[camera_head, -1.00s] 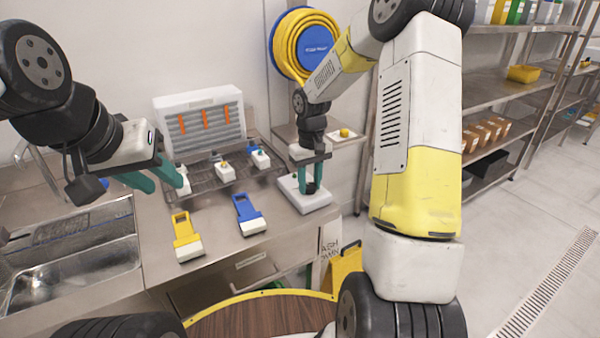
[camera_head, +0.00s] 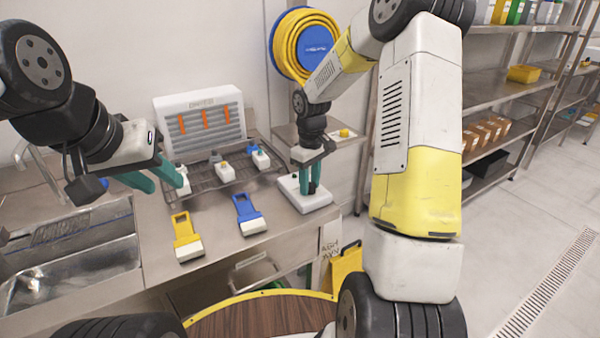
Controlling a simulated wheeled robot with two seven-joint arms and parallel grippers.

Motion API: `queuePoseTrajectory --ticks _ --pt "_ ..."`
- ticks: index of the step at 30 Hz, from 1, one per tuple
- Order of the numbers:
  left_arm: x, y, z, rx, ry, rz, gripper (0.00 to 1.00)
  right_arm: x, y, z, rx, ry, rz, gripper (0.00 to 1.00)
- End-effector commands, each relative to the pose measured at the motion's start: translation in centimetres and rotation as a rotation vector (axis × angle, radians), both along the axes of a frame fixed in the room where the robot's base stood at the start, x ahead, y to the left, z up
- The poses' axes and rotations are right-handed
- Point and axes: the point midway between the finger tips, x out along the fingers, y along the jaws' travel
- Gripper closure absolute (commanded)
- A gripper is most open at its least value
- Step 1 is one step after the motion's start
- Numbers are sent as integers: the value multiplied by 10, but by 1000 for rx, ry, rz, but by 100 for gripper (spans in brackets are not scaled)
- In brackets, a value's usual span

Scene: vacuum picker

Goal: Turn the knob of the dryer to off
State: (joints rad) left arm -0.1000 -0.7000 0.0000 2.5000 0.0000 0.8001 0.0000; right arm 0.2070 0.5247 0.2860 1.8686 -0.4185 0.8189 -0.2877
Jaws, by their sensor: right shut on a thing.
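The dryer looks to be the white box (camera_head: 200,100) with a grey grille and orange strips, at the back of the steel counter. A flat white base (camera_head: 316,202) with a dark knob on it stands at the counter's right end. My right gripper (camera_head: 308,188) points down with its green fingers shut around the knob, which they mostly hide. The knob's pointer and markings cannot be read. My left gripper (camera_head: 157,182) is open and empty above the counter, left of the rack.
A wire rack (camera_head: 205,178) with small white-bodied tools lies before the dryer. A yellow scraper (camera_head: 184,238) and a blue one (camera_head: 248,213) lie on the front counter. A sink (camera_head: 75,265) is at the left. A yellow hose reel (camera_head: 305,45) hangs behind.

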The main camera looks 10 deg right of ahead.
Motion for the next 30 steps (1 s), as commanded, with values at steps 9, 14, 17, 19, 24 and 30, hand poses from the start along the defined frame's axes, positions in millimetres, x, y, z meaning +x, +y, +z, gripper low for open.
queuePoseTrajectory --ticks 9,14,17,19,24,30 --pt "0 0 0 0 0 0 64 1 0 1 0 -4 0 45" --pt "0 0 0 0 0 0 64 1 0 1 0 -2 -1 45" --pt "0 0 0 0 0 0 64 1 0 1 0 -1 -1 45" --pt "0 0 0 0 0 0 64 1 0 6 -1 -3 -1 45" --pt "0 0 0 0 0 0 64 1 0 32 0 -6 -2 45" --pt "0 0 0 0 0 0 64 1 0 64 -1 -4 -2 45"
